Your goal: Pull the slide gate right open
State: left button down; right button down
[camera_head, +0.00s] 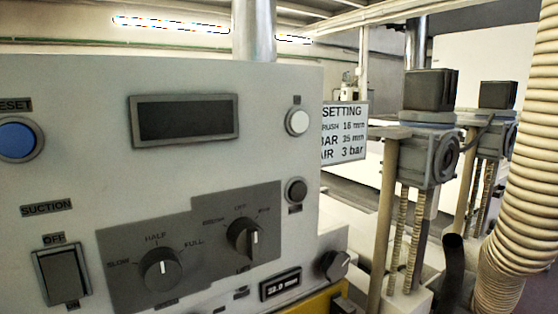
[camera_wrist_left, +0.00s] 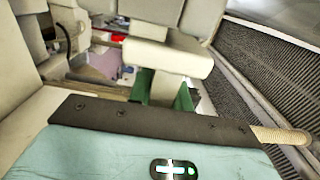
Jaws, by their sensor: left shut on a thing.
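My left gripper (camera_wrist_left: 163,88) shows in the left wrist view as a pale block with two green fingers below it. Neither gripper shows in the head view. My right gripper is in neither view.
A grey control panel (camera_head: 75,130) with knobs and a dark display (camera_head: 185,119) fills the head view's left. A ribbed hose (camera_head: 520,170) hangs at the right. A settings sign (camera_head: 343,132) stands behind the panel. Dark mesh belting (camera_wrist_left: 265,60) runs along the wrist view's right.

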pick_arm(q)
jog(key=s+d, duration=0.4)
jog(key=s, duration=0.1)
jog(key=shift+s, duration=0.4)
jog(key=c, duration=1.3)
grip_release()
jog(key=shift+a, duration=0.1)
jog(key=shift+v, duration=3.9)
